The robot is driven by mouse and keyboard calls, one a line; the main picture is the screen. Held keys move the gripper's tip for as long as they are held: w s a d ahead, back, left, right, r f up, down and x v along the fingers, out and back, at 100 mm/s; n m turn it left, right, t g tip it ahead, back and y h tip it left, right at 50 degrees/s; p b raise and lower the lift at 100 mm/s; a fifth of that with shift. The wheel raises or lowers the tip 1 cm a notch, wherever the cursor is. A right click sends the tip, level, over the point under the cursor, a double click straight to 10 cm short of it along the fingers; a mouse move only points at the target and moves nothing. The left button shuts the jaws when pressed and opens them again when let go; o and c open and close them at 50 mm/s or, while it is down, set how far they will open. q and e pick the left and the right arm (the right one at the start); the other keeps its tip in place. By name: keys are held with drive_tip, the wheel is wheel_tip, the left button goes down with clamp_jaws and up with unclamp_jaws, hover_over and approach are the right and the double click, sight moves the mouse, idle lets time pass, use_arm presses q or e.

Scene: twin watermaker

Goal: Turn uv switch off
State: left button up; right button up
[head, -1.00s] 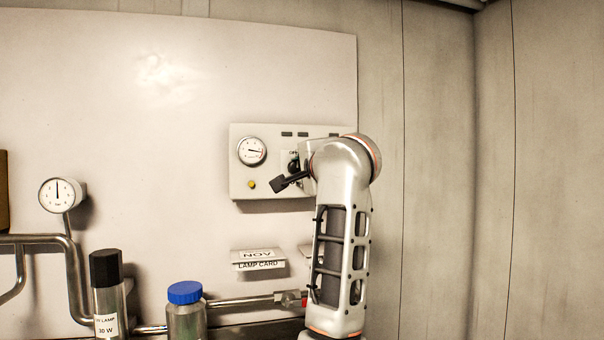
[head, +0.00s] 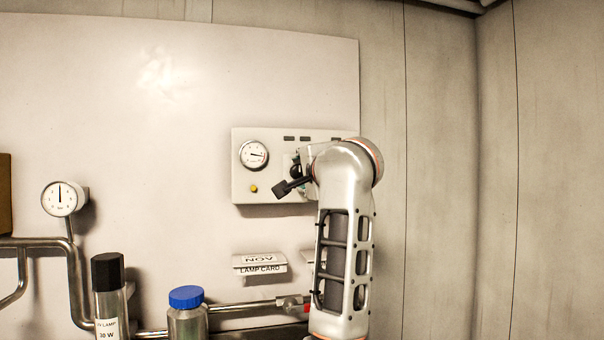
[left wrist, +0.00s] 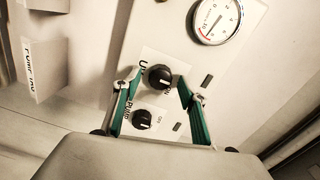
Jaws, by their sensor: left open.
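The UV switch (left wrist: 158,77) is a black round knob with a white mark, on a pale plate with a partly hidden "U" label and "ON" beside it. My left gripper (left wrist: 160,76) is open, one green finger on each side of this knob, with small gaps showing. A second black knob, the pump switch (left wrist: 142,120), lies between the fingers nearer my palm. In the head view the control panel (head: 240,185) is on the wall, and my left arm and gripper hide most of its knobs. My right gripper is not in view.
A gauge (head: 254,154) and a yellow button (head: 253,189) are on the panel's left part. The wall to the right is clear.

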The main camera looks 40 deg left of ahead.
use_arm(q)
drive_tip(key=v, duration=0.7)
drive_tip(key=shift+s+d, duration=0.2)
drive_tip(key=shift+d, duration=0.05)
drive_tip(key=shift+f, duration=0.1)
